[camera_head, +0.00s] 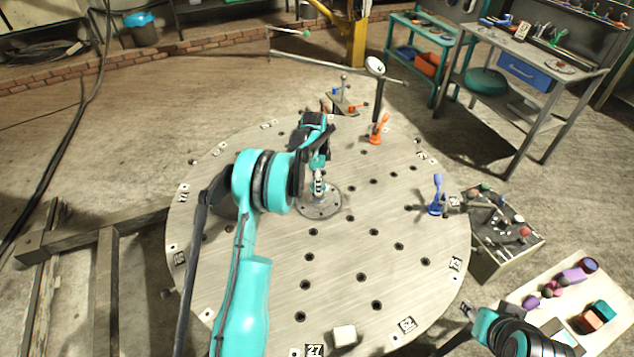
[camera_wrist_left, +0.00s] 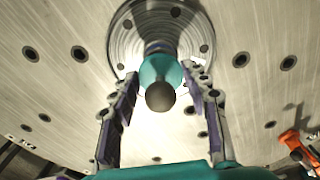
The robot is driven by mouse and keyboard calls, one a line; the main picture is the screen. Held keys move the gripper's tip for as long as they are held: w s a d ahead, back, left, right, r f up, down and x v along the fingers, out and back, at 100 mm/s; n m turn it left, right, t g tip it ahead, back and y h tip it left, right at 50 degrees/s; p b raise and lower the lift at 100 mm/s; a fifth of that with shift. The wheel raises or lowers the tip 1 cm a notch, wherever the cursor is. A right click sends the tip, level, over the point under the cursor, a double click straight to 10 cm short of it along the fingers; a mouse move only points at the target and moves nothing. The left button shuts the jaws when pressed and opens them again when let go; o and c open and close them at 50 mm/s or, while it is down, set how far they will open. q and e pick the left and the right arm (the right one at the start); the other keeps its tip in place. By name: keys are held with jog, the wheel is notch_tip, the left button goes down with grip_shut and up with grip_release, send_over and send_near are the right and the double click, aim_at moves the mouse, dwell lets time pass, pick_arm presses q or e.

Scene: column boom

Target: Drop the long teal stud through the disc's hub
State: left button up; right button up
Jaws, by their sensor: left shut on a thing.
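The large pale metal disc (camera_head: 270,255) lies flat, pierced with holes. Its round grey hub (camera_head: 331,206) is at the middle and shows at the top of the left wrist view (camera_wrist_left: 124,45). My left gripper (camera_head: 318,172) is over the hub, pointing down. In the left wrist view its fingers (camera_wrist_left: 160,80) are on either side of the long teal stud (camera_wrist_left: 150,70), shut on it. The stud's dark ball end faces the camera and its far end points at the hub. Whether that end is inside the hub is hidden. My right gripper (camera_head: 469,308) is at the bottom right, mostly cut off.
An orange clamp (camera_head: 378,130) and a blue clamp (camera_head: 437,196) stand on the disc's right side. A small pale block (camera_head: 344,336) lies near its front edge. A box of small parts (camera_head: 505,245) and a white tray (camera_head: 545,292) are right of the disc.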

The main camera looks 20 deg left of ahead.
pick_arm(q)
jog(key=shift+f+b, duration=0.95)
jog(key=shift+f, duration=0.35)
dwell(1.9)
jog(key=o, duration=1)
jog(key=shift+r, duration=0.1)
jog(key=shift+r, duration=0.1)
jog(key=shift+r+p, duration=2.15)
jog(key=shift+r, duration=1.5)
